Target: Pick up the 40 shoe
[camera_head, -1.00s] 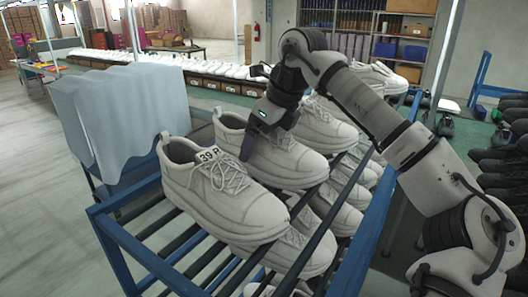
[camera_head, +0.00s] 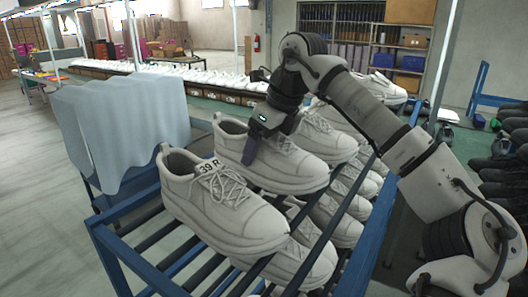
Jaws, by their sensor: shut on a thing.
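The shoe in my grip (camera_head: 295,168) is white with laces and stands just behind a white shoe marked "39 R" (camera_head: 220,212) on the blue rack. My gripper (camera_head: 250,150) comes down from above and is shut on this shoe near its tongue and laces. The gripper covers the place where a size mark would be, so I cannot read its number. I cannot tell whether the shoe touches the rack bars, because the 39 R shoe hides part of its underside.
The blue rack (camera_head: 118,262) holds several more white shoes below and behind. A grey-blue draped cart (camera_head: 125,125) stands at the left. Dark shoes (camera_head: 500,160) line the right side. A long line of white shoes (camera_head: 150,68) runs at the back. The floor at the left is clear.

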